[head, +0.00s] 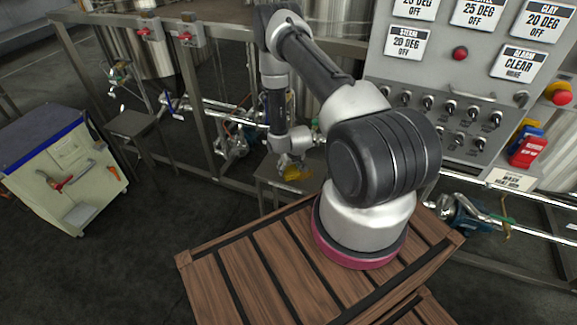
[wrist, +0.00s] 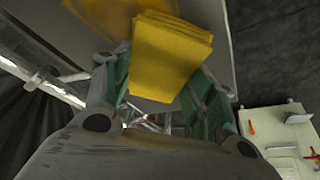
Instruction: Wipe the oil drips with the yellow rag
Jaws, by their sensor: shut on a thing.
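The yellow rag (wrist: 170,55) is folded in layers and sits between the green-padded fingers of my gripper (wrist: 162,88), shut on it. In the head view the rag (head: 291,172) shows small beneath my gripper (head: 291,160), low over a grey stand (head: 268,184). An orange-brown oil smear (wrist: 98,14) lies on the grey surface at the upper left of the wrist view, beside and partly behind the rag. I cannot tell whether the rag touches the surface.
Pipes and valves (head: 232,145) run behind the stand. A control panel (head: 450,75) with switches stands at the right. A pale cart (head: 65,165) with tools on its side stands at the left, with open dark floor between.

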